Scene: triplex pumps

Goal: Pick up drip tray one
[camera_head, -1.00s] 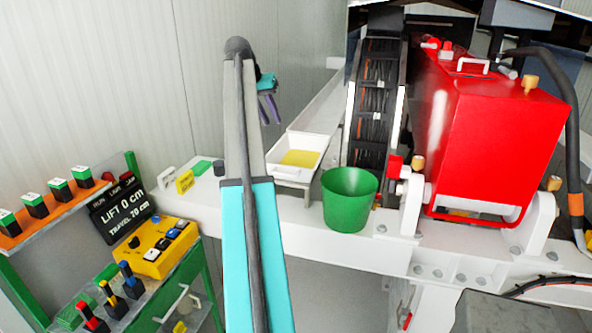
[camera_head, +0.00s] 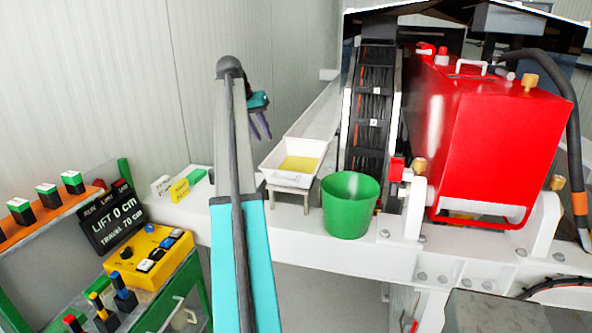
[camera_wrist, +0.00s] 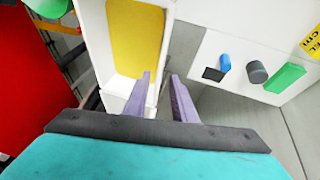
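A white tray (camera_head: 284,178) with a yellow inside surface sits on a small stand beside the machine in the head view; I take it to be drip tray one. It also shows in the wrist view (camera_wrist: 95,40), upper left of centre, partly cut off by the top edge. My gripper (camera_head: 261,133) is teal with two purple fingers, above and left of the tray in the head view. In the wrist view the fingers (camera_wrist: 160,82) are apart with nothing between them. One finger overlaps the tray's near end in the picture; contact cannot be told.
A green bucket (camera_head: 350,205) stands right of the tray, with a black ladder-like track (camera_head: 374,110) and a red machine (camera_head: 490,130) beyond. A long pale trough (camera_head: 322,112) runs behind the tray. A yellow tag (camera_head: 180,190) and control panels (camera_head: 150,250) are at left.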

